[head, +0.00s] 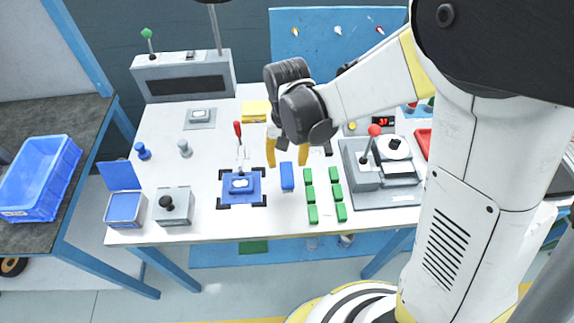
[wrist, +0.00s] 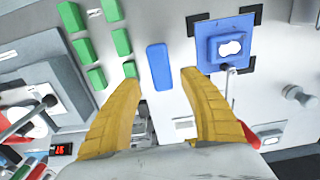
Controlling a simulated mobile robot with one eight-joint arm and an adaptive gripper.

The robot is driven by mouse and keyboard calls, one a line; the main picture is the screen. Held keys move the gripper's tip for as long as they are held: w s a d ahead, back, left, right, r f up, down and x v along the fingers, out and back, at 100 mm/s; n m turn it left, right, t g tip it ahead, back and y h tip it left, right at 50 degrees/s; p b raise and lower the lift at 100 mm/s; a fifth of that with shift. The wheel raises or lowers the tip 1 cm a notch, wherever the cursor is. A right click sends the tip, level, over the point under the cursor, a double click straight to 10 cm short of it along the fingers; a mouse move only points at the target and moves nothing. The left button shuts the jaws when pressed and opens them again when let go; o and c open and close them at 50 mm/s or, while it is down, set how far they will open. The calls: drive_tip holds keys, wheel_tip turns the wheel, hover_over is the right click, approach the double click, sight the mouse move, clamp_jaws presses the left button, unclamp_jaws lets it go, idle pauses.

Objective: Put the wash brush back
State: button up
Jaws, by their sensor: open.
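No object in view is clearly recognisable as the wash brush. A blue oblong block (head: 287,177) lies on the white bench, between the blue fixture (head: 226,189) and the green blocks (head: 309,195). My gripper (head: 287,162) is open above the bench, just behind the blue block in the head view. In the wrist view the blue block (wrist: 158,66) shows beyond and between the open yellow fingertips (wrist: 160,84), with nothing held. Small grey and white parts (wrist: 142,128) show between the fingers but are too covered to identify.
A red-handled clamp (head: 238,130) stands behind the blue fixture. A grey station (head: 382,190) with a red-knobbed lever stands right of the green blocks. A blue bin (head: 40,178) sits on the side table.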

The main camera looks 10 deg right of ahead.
sight(287, 173)
drive_tip(key=s+d+r+t+p, duration=0.1)
drive_tip(key=s+d+r, duration=0.15)
drive_tip(key=r, duration=0.45)
drive_tip(key=s+d+r+t, duration=0.1)
drive_tip(key=d+r+t, duration=0.1)
drive_tip(key=d+r, duration=0.35)
drive_tip(key=s+d+r+t, duration=0.4)
drive_tip(key=s+d+r, duration=0.1)
drive_tip(key=s, duration=0.2)
drive_tip(key=shift+s+d+r, duration=0.15)
drive_tip(key=shift+d+r, duration=0.1)
